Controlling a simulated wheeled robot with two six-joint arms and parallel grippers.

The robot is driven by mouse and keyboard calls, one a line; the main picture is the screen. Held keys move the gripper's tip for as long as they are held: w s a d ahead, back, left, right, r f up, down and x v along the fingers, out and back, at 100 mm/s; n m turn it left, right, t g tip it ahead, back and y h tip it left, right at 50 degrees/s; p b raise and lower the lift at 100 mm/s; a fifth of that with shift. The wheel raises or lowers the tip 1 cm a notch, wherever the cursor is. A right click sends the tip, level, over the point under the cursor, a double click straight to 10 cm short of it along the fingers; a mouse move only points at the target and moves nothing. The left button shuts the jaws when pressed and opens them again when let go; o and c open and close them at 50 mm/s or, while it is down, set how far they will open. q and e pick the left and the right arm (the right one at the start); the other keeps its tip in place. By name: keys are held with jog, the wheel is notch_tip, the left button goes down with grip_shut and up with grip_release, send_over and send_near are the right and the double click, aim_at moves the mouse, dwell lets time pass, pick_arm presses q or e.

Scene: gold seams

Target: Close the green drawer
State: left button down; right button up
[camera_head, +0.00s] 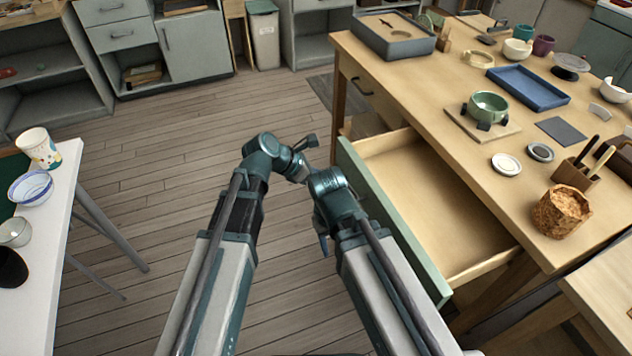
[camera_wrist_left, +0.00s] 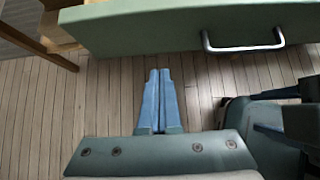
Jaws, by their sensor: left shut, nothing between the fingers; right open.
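The green drawer (camera_head: 408,232) stands pulled out from the wooden workbench, and its pale wooden inside looks empty. Its green front also spans the top of the left wrist view (camera_wrist_left: 170,28), with a metal bar handle (camera_wrist_left: 243,46) right of centre. In the head view my right arm hides the handle. My left gripper (camera_wrist_left: 158,75) is shut and empty, pointing at the lower edge of the drawer front, left of the handle, with no clear contact. My right gripper (camera_head: 322,240) is open beside the front; it shows only in part, largely hidden by its own arm.
The workbench top (camera_head: 440,85) carries a blue tray (camera_head: 527,88), a green bowl (camera_head: 488,106), a tool holder (camera_head: 575,173) and a crumpled brown vessel (camera_head: 562,211). A white table (camera_head: 55,235) with cups stands at left. The plank floor between is clear.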

aim_at(354, 180)
pick_arm(q)
jog(key=d, duration=0.1)
jog(key=w+d+f, duration=0.1)
jog(key=d, duration=0.1)
jog(key=d+f+b, duration=0.1)
jog(key=shift+w+d, duration=0.2)
jog(key=shift+w, duration=0.2)
jog(key=shift+w+d, duration=0.15)
jog(key=shift+d, duration=0.45)
pick_arm(e)
jog(key=shift+f, duration=0.95)
pick_arm(q)
jog(key=shift+d, duration=0.15)
